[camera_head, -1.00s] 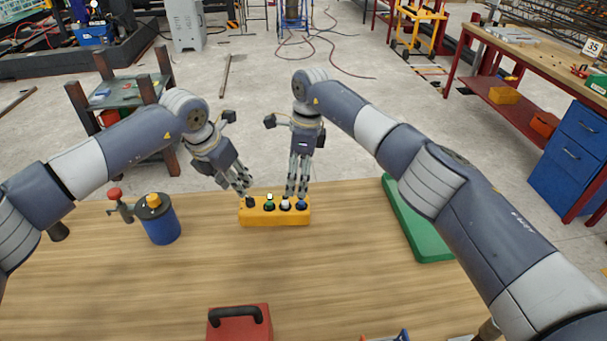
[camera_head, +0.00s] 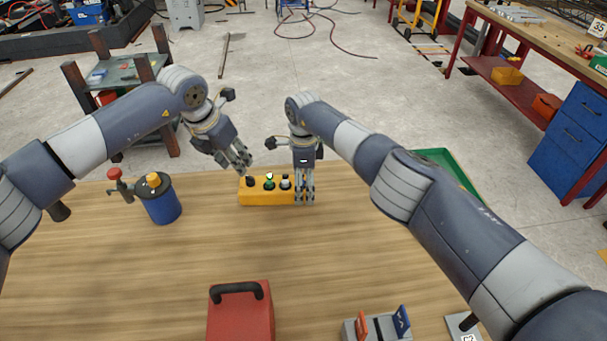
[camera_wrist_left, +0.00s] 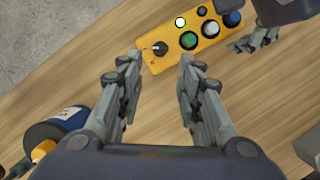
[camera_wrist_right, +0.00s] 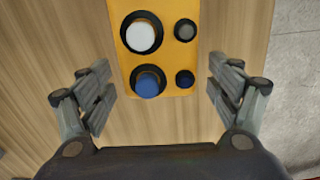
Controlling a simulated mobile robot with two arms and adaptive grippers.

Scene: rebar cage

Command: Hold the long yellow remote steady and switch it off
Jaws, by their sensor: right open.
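The long yellow remote (camera_head: 262,197) lies on the wooden table. It has a black knob (camera_wrist_left: 160,49) at its left end, a green button (camera_wrist_left: 189,41), a white button (camera_wrist_right: 141,36) and a blue button (camera_wrist_right: 148,84). A small green lamp (camera_wrist_left: 180,22) on it is lit. My left gripper (camera_head: 243,162) is open and empty, just off the knob end, with the knob ahead of its parted fingers in the left wrist view. My right gripper (camera_head: 305,199) is open at the blue-button end; that end lies between its fingers in the right wrist view. It partly hides this end in the head view.
A blue canister (camera_head: 162,207) with a yellow cap and a red-topped part stand left of the remote. A red box (camera_head: 240,318) with a black handle stands in front. A green tray (camera_head: 448,166) lies behind my right arm. The table between is clear.

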